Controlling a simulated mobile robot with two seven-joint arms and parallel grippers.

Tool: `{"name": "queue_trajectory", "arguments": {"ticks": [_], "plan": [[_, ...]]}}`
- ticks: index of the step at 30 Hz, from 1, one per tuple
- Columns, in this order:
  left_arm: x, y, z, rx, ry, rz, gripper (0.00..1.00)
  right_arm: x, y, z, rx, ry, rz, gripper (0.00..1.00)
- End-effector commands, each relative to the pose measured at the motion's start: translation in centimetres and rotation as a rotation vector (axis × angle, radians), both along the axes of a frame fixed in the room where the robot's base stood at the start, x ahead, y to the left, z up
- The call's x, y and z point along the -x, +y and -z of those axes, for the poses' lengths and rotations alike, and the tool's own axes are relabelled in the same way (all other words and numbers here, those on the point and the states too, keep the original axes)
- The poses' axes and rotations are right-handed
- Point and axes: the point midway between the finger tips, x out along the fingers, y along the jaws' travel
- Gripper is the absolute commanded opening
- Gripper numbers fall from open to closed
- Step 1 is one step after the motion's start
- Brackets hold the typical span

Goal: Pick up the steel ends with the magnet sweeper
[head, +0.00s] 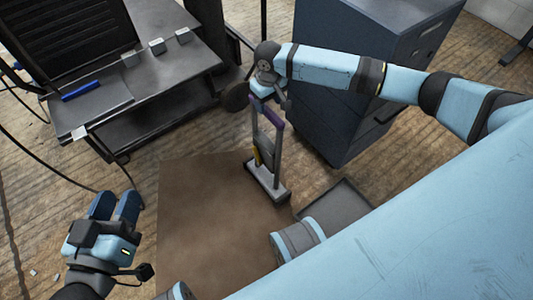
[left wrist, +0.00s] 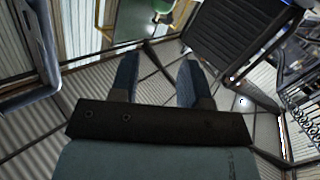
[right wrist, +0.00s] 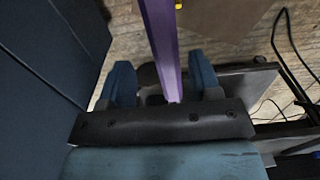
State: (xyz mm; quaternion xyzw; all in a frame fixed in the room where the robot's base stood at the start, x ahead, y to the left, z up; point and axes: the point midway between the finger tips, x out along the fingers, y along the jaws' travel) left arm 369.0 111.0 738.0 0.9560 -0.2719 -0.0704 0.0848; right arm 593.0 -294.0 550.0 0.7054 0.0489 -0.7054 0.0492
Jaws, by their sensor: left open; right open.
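The magnet sweeper (head: 268,182) stands upright at the edge of a brown mat, with a flat grey base, a tall frame and a purple handle bar. My right gripper (head: 267,92) is at the top of the sweeper. In the right wrist view the purple handle bar (right wrist: 162,45) runs between the open fingers (right wrist: 160,88), not clamped. My left gripper (head: 116,205) is open and empty above the floor left of the mat; its fingers show in the left wrist view (left wrist: 158,80). Small pale bits (head: 33,272) lie on the floor at lower left; I cannot tell if they are steel ends.
The brown mat (head: 205,225) covers the middle floor. A dark tray (head: 345,200) lies right of the sweeper. A dark blue cabinet (head: 345,75) stands behind it. A dark bench (head: 165,85) with small grey blocks is at upper left. Cables (head: 45,165) cross the left floor.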

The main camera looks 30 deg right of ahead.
Motion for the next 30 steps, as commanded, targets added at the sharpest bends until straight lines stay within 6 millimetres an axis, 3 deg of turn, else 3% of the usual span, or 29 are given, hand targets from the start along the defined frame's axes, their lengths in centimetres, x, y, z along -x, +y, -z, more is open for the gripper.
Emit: {"name": "queue_trajectory", "arguments": {"ticks": [4, 10, 30], "plan": [[-0.4, 0.2, 1.5, -0.035, -0.015, 0.008, 0.43, -0.1, 0.5, 2.2, 0.0, 0.0, -0.001, 0.57], [-1.5, 0.9, 0.8, -0.107, -0.145, 0.001, 0.43, -0.2, 0.7, 4.8, 0.001, -0.001, 0.0, 0.57], [-1.5, 0.9, 0.1, -0.116, -0.157, 0.0, 0.43, -0.2, 0.7, 4.9, -0.001, 0.0, 0.0, 0.57]]}}
